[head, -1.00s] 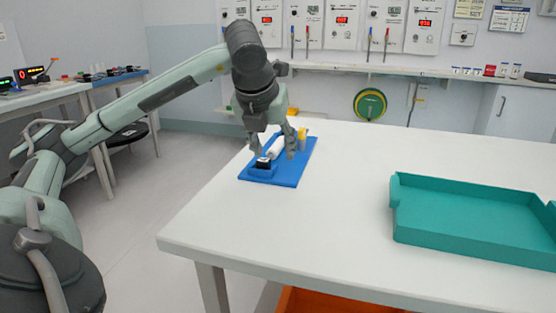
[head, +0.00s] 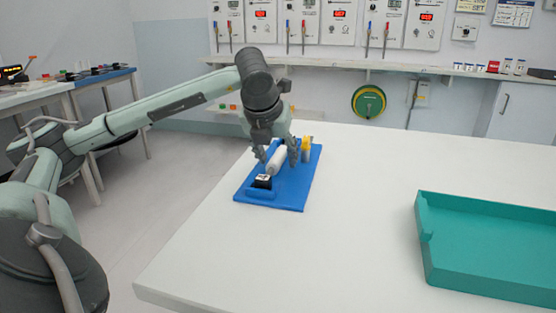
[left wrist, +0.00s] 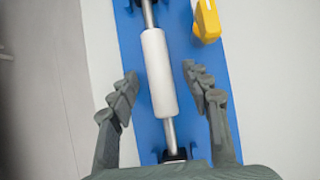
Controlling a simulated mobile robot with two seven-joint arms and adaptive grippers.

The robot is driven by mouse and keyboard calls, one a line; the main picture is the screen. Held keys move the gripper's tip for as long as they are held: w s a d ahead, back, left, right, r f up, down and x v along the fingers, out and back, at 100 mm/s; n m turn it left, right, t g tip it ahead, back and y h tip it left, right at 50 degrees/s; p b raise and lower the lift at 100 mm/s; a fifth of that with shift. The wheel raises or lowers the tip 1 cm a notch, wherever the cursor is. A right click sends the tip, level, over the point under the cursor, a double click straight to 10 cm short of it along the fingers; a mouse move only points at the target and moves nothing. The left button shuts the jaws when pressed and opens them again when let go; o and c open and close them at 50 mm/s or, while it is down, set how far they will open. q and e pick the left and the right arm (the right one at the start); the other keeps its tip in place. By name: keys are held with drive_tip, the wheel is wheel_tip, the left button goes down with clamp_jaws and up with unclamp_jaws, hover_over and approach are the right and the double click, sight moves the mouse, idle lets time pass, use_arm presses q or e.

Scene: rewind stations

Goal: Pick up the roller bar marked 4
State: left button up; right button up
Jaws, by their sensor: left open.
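The roller bar (head: 278,160) is a metal shaft with a white sleeve, lying along a blue base plate (head: 297,195) on the white table. In the left wrist view the white roller (left wrist: 158,74) lies between the fingers, with shaft showing at both ends. A black end block with a white marking (head: 261,181) stands at the near end; I cannot surely read the mark. My left gripper (head: 279,158) is open over the roller, and in the left wrist view its fingers (left wrist: 160,95) stand apart on either side without touching it. My right gripper is not in view.
A yellow part (head: 307,146) stands on the blue plate beside the roller; it also shows in the left wrist view (left wrist: 207,20). A teal tray (head: 490,250) stands at the right of the table (head: 360,210). The table between plate and tray is clear.

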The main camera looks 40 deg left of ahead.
use_arm(q)
clamp_jaws()
drive_tip(key=shift+r, duration=0.15)
